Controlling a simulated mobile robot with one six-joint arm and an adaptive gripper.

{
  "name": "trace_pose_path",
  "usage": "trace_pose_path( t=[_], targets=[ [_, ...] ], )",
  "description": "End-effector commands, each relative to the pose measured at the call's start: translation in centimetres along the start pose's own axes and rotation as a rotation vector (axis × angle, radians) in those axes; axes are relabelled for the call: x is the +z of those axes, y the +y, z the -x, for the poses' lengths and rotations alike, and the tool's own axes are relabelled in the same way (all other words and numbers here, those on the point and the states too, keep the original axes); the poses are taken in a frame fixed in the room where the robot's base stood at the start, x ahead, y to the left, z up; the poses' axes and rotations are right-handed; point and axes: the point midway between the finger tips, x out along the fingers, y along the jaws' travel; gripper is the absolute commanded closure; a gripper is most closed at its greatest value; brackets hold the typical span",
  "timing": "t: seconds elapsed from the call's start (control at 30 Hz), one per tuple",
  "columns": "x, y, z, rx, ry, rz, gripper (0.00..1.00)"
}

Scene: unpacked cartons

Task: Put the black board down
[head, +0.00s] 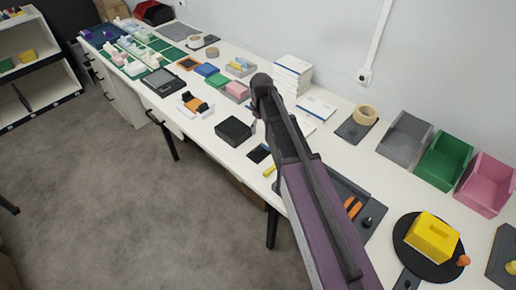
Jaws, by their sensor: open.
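A small flat black piece (258,153) lies on the white table, just below the far end of my arm. A round black board (405,235) with a handle lies at the right front, with a yellow block on it. I cannot tell which of these is the task's black board. My gripper (254,126) shows only in small part at the far end of my arm, just right of a black box (234,130). It is open, and nothing shows held in it. My arm hides part of the table behind it.
A yellow piece (269,170) lies beside the flat black piece. Grey (405,138), green (444,160) and pink (486,185) bins line the wall. A tape roll (366,115) sits on a dark plate. White boxes (292,74) stand behind my arm. Bare table shows left of the black box.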

Motion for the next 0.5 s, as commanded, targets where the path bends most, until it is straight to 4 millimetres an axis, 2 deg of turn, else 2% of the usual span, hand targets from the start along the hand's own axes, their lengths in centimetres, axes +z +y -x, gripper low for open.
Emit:
trace_pose_path(
  t=[0.27, 0.5],
  targets=[
    [-0.1, -0.1, -0.1, 0.000, 0.000, 0.001, 0.11],
    [-0.1, -0.1, -1.1, 0.000, 0.000, 0.001, 0.11]
  ],
)
